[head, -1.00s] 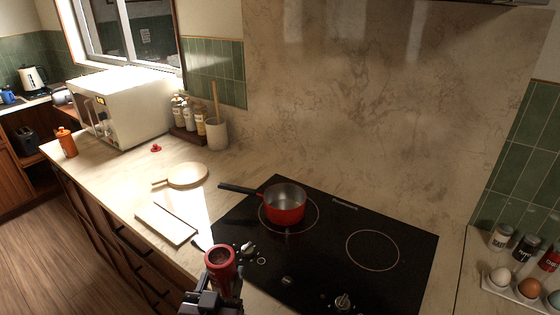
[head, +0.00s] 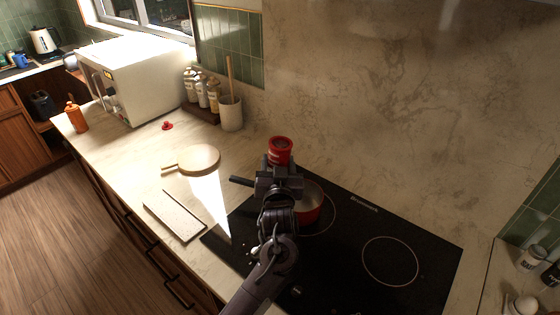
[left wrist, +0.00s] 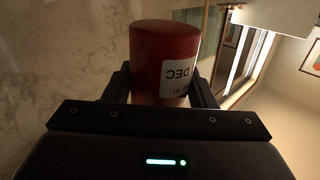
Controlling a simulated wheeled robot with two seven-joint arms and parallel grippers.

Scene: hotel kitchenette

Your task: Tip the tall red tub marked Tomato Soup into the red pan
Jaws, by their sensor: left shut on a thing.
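The tall red tub (head: 280,146) is held in my left gripper (head: 279,164), in front of the bare wall slab as seen in the head view. Its round top faces the camera, and its contents are not clear. In the left wrist view the tub (left wrist: 160,50) sits between the two fingers, with a white label reading DEC; the Tomato Soup marking is not visible. The red pan (head: 312,214) stands on the black hob, partly hidden behind my left gripper and wrist. Its dark handle (head: 240,181) points left. My right gripper is out of view.
The hob (head: 345,280) has a free ring at right. A round wooden board (head: 205,158) and a flat rectangular board (head: 175,216) lie left of it. A utensil crock (head: 231,114), bottles and a microwave (head: 135,78) stand behind. Shakers (head: 531,258) stand far right.

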